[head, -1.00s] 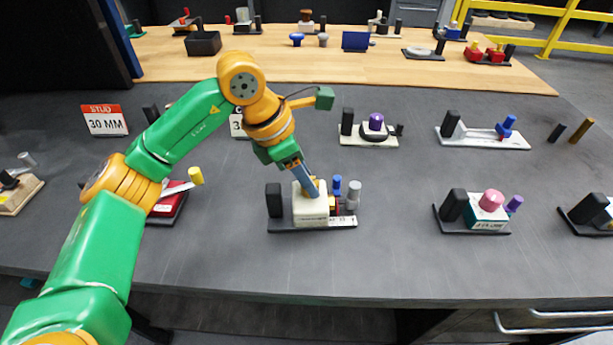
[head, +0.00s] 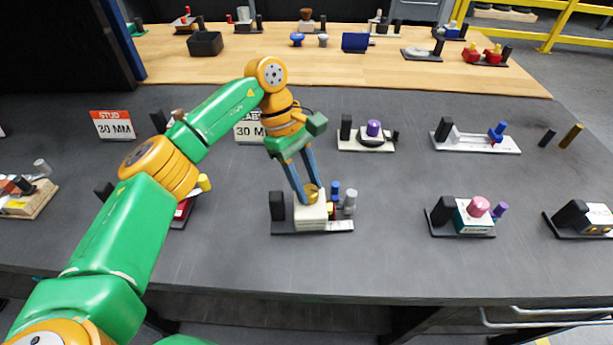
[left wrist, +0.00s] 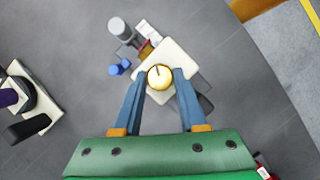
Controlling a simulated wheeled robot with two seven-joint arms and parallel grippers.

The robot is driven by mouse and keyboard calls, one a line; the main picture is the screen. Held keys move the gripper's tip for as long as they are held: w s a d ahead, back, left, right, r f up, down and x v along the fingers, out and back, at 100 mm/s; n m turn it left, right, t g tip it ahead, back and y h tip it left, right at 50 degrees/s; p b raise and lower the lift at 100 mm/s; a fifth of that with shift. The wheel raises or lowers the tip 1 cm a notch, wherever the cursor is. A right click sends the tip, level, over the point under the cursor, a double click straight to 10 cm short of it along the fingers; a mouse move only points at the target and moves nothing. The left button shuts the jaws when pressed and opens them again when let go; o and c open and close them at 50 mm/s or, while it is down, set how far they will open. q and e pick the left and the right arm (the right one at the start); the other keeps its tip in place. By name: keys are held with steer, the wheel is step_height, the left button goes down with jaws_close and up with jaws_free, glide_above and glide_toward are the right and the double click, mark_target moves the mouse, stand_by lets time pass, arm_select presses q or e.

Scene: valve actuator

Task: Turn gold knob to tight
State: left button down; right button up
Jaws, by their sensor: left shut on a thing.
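The gold knob (left wrist: 159,77) sits on top of a cream block (head: 308,215) on a dark base near the middle of the table. The knob also shows in the head view (head: 312,193). My left gripper (left wrist: 159,76) reaches down from above with its two blue fingers on either side of the knob, shut on it. It also shows in the head view (head: 311,192). A dark index line runs from the knob's middle toward its far edge in the left wrist view. Any tight marking is too small to read. My right gripper is not in view.
A blue knob (head: 335,189) and a grey knob (head: 349,200) stand close beside the cream block. A black post (head: 277,206) stands at its left. A pink-knob fixture (head: 479,207) is to the right, with bare grey table between.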

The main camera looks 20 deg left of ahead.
arm_select(q)
steer(key=m+g+p, duration=0.1)
steer(key=m, duration=0.3)
steer(key=shift+w+r+y+p, duration=0.1)
steer(key=shift+y+p, duration=0.2)
steer(key=shift+y, duration=0.1)
steer(key=shift+d+m+g+y+p, duration=0.1)
steer(key=shift+m+g+y+p, duration=0.2)
steer(key=shift+m+g+p, duration=0.35)
steer(key=shift+m, duration=0.35)
steer(key=shift+c, duration=2.3)
jaws_free()
